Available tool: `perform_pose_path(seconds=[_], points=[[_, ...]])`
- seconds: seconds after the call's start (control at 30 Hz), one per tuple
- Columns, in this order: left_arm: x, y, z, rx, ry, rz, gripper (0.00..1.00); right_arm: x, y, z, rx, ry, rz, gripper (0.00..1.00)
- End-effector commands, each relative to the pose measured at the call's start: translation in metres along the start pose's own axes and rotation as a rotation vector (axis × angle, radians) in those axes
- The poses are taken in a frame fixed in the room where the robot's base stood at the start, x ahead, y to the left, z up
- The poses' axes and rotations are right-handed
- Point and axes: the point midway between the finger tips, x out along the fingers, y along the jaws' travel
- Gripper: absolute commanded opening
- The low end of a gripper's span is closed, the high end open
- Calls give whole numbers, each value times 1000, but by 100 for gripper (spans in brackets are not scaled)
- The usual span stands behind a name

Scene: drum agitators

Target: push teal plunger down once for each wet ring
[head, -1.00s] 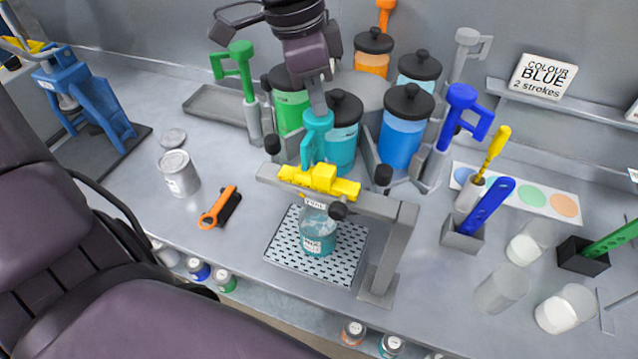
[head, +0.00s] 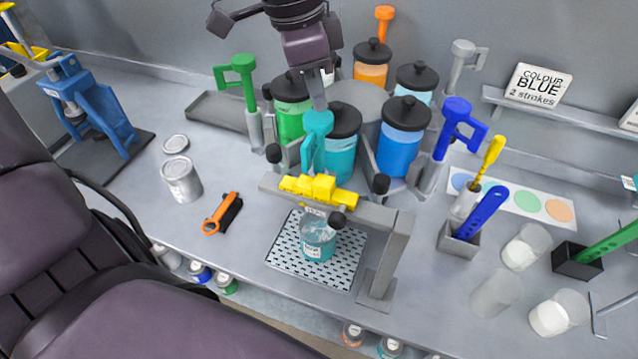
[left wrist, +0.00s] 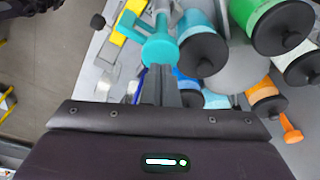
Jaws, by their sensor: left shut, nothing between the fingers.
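The teal plunger (head: 317,125) stands upright behind the yellow block on the grey stand, in front of the teal jar (head: 341,150). My left gripper (head: 319,103) is shut and empty, with its fingertips at the top of the plunger's teal head; contact cannot be made out. The teal head also shows in the left wrist view (left wrist: 158,50), just past the fingers (left wrist: 164,84). A clear cup (head: 318,243) with teal liquid stands on the perforated tray (head: 285,251) under the stand. I cannot make out any wet rings. My right gripper is not in view.
Green (head: 240,70) and blue (head: 458,115) plungers stand either side, among lidded jars. Cups and tool holders stand at the right.

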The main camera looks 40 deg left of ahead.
Motion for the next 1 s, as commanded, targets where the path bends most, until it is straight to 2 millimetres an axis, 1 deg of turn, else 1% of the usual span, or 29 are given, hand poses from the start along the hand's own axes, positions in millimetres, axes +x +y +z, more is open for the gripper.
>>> perform_pose_path(seconds=[0.13,0.23,0.6,0.8,1.0], points=[[-1,0,0,0,0,0,0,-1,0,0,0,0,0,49],[-7,0,-2,0,0,-1,0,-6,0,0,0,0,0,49],[-44,0,-9,-1,1,-1,0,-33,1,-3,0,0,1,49],[-58,0,-12,-1,0,-1,0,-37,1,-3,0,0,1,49],[-59,0,-12,0,0,0,0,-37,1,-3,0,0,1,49]])
